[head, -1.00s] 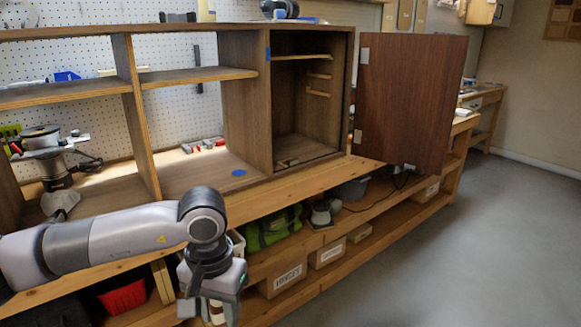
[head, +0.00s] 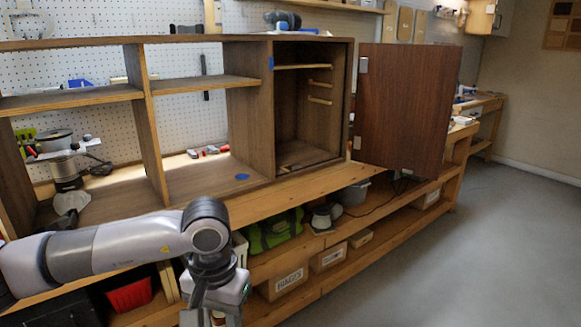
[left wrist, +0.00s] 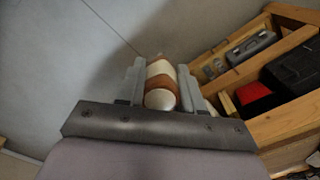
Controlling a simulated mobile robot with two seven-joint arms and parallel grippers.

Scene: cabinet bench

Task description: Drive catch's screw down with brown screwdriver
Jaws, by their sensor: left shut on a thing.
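My left gripper (left wrist: 162,85) is shut on a white and brown cylindrical handle (left wrist: 160,98), which looks like the brown screwdriver. The handle's rounded white end faces the left wrist camera, and the tip is hidden. In the head view the left gripper (head: 212,316) is at the bottom edge, in front of the bench and partly cut off. The cabinet (head: 250,130) stands on the bench with its dark door (head: 405,110) swung open at right. I cannot make out the catch or its screw. My right gripper is not in view.
A small wooden piece (head: 291,168) lies on the cabinet floor. The lower shelf holds a green bag (head: 272,232), boxes (head: 290,282) and a red bin (head: 130,294). Floor (head: 460,250) at right is clear.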

